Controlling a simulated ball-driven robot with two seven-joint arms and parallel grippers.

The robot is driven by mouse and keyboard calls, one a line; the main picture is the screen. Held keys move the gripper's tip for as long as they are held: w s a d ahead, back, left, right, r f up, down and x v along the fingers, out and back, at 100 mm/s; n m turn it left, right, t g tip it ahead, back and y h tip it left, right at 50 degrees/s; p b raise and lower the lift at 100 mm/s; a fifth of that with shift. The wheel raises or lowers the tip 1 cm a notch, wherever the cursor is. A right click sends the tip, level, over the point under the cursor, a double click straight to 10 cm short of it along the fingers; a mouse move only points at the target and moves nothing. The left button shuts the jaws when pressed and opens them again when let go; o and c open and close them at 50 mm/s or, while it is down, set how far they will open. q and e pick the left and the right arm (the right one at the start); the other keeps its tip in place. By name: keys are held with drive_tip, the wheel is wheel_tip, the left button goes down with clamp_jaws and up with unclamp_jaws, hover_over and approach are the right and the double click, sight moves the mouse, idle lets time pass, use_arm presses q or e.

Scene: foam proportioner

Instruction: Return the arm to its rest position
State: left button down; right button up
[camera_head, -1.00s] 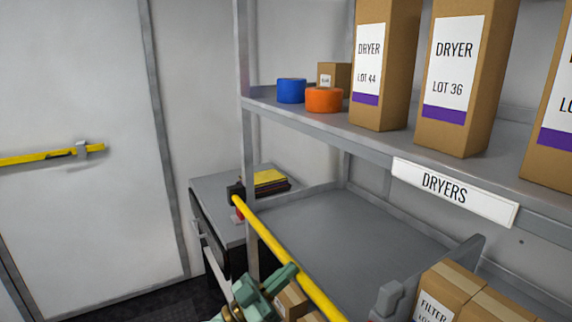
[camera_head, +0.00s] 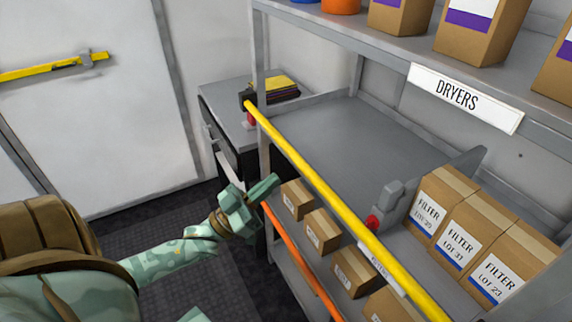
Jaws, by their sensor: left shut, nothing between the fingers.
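My left gripper (camera_head: 262,190) is at the end of my green camouflage-patterned arm, which comes in from the lower left. It is shut and empty. It is in front of the shelf rack, close to its front left post and below the yellow bar (camera_head: 315,183). I cannot tell whether it touches the orange bar just below it. My right gripper is out of view.
The rack's middle shelf (camera_head: 345,135) is bare at left and holds filter boxes (camera_head: 459,247) at right. Small cartons (camera_head: 322,232) sit on a lower shelf behind the orange bar (camera_head: 300,262). A grey cabinet (camera_head: 228,112) stands behind. Dark floor (camera_head: 185,215) is clear at left.

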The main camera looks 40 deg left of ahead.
use_arm(q)
drive_tip(key=s+a+f+g+y, duration=0.3)
drive_tip(key=s+f+g, duration=0.1)
drive_tip(key=f, duration=0.8)
drive_tip(key=s+a+f+g+y, duration=0.2)
drive_tip(key=s+f+g+y, duration=0.1)
drive_tip(key=f, duration=0.9)
drive_tip(key=s+a+f+g+y, duration=0.3)
drive_tip(key=s+f+g, duration=0.1)
drive_tip(key=f, duration=0.8)
drive_tip(key=s+d+f+g+y, duration=0.15)
drive_tip(key=s+f+g, duration=0.25)
drive_tip(key=s+f, duration=0.4)
drive_tip(key=s+d+f+g, duration=0.3)
drive_tip(key=s+f, duration=0.2)
drive_tip(key=s, duration=0.5)
drive_tip(key=s+d+f+g+h, duration=0.1)
drive_tip(key=s+d+f+g, duration=0.2)
drive_tip(key=s+d, duration=0.7)
drive_tip(key=shift+s+d+f+n+g, duration=0.25)
drive_tip(key=shift+d+f+n+g, duration=0.15)
drive_tip(key=shift+d+f, duration=0.4)
drive_tip(key=shift+d+r, duration=0.1)
